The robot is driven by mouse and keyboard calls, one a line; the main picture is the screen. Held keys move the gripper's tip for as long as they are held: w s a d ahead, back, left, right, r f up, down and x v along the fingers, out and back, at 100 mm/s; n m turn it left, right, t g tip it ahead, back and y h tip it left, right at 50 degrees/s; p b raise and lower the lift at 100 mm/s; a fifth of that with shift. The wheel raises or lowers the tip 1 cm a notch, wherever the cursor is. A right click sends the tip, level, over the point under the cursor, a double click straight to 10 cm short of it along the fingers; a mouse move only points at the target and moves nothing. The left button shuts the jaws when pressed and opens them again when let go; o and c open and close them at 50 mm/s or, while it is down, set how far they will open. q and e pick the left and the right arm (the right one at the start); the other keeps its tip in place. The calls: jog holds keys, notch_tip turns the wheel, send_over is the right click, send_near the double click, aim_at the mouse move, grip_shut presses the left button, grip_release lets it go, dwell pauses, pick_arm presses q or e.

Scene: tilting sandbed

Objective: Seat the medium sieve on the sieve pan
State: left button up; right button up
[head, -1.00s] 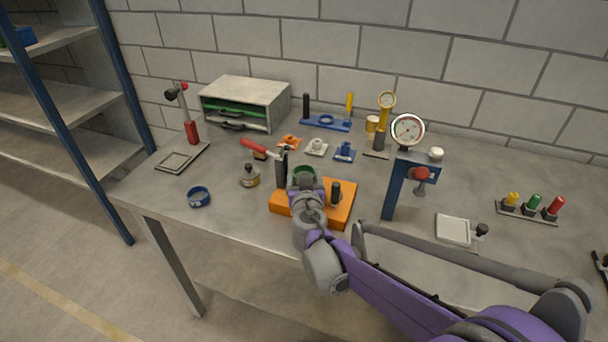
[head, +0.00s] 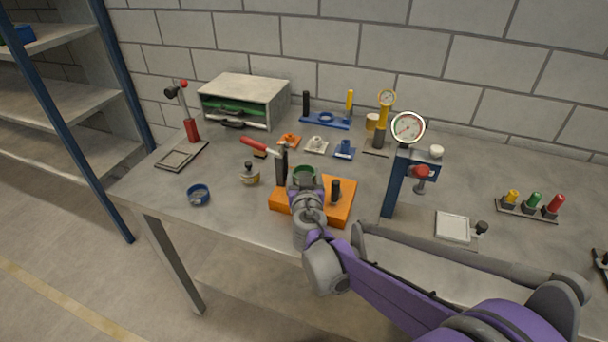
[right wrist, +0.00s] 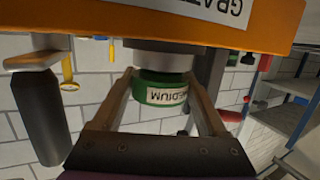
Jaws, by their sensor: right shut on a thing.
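The medium sieve is a green ring with a white "MEDIUM" label, upside down in the right wrist view (right wrist: 158,80). My right gripper (right wrist: 161,92) is shut on it, one finger on each side. A grey round pan (right wrist: 158,57) on the orange base lies directly against the sieve's far side in that view; I cannot tell whether the sieve is fully seated. In the head view the sieve (head: 304,171) shows over the orange base (head: 345,207), with my right gripper (head: 304,185) at its near side and the pan hidden. My left gripper is not in view.
A dark post with a red-handled lever (head: 262,147) stands left of the sieve, and a short black post (head: 335,191) stands right. A blue ring (head: 198,195) and a small bottle (head: 250,174) lie left. A blue gauge stand (head: 394,185) rises right. The table's front left is mostly clear.

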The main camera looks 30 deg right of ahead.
jog(key=shift+f, duration=0.45)
dwell(0.3)
jog(key=o, duration=1.3)
jog(key=p+v, duration=0.1)
jog(key=v, duration=1)
jog(key=shift+d, duration=0.15)
